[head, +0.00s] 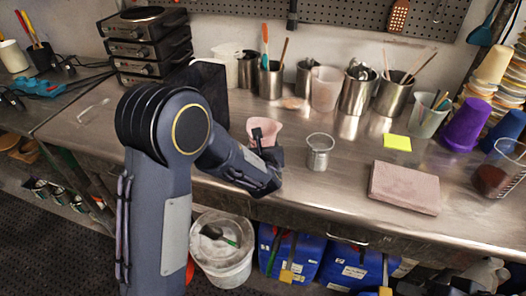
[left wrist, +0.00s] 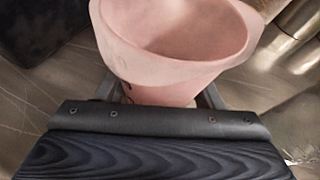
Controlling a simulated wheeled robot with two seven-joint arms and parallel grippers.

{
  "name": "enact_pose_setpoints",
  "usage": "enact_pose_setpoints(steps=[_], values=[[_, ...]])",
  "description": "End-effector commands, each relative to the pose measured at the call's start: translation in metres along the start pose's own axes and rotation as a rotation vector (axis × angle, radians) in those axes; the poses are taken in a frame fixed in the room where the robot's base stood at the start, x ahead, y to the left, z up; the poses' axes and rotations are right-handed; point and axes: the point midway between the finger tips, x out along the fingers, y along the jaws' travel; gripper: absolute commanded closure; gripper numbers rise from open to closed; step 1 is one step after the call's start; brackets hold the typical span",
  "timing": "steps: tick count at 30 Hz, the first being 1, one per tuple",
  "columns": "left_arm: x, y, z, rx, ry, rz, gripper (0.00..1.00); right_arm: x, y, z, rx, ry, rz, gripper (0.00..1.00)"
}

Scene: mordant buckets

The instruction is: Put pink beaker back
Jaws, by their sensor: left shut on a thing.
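The pink beaker (head: 267,129) is near the front of the steel bench, left of its middle. In the left wrist view the beaker (left wrist: 172,83) is upright, with its wide mouth showing and nothing seen inside. My left gripper (head: 262,147) reaches it from the front, its fingers on either side of the lower body. The left gripper (left wrist: 165,97) is shut on the beaker. I cannot tell whether the beaker's base touches the bench. My right gripper is not in view.
A small clear beaker (head: 319,152) stands just right of my gripper. Steel pots of tools (head: 357,92) and a translucent beaker (head: 325,88) line the back. A folded pink cloth (head: 405,187) and yellow note (head: 397,142) lie right. A white bucket (head: 221,262) stands below the front edge.

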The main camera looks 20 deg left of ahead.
Motion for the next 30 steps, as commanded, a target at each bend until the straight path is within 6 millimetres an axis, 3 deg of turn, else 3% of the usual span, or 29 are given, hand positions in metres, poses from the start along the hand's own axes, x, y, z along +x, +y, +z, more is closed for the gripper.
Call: enact_pose_setpoints(steps=[3,16,17,21,30], values=[[0.005,0.0012,-0.0128,0.001,0.001,0.0,0.66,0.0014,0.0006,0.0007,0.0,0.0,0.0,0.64],[0.0068,0.0011,-0.0175,-0.001,-0.001,-0.001,0.66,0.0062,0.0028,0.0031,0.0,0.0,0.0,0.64],[0.0065,0.0011,-0.0171,-0.001,-0.001,-0.001,0.38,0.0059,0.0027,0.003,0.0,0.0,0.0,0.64],[0.0061,0.001,-0.0161,-0.001,0.0,-0.001,0.19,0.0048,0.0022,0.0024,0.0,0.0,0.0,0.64],[0.0057,0.001,-0.015,-0.001,0.0,-0.001,0.17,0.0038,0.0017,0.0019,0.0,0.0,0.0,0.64]])
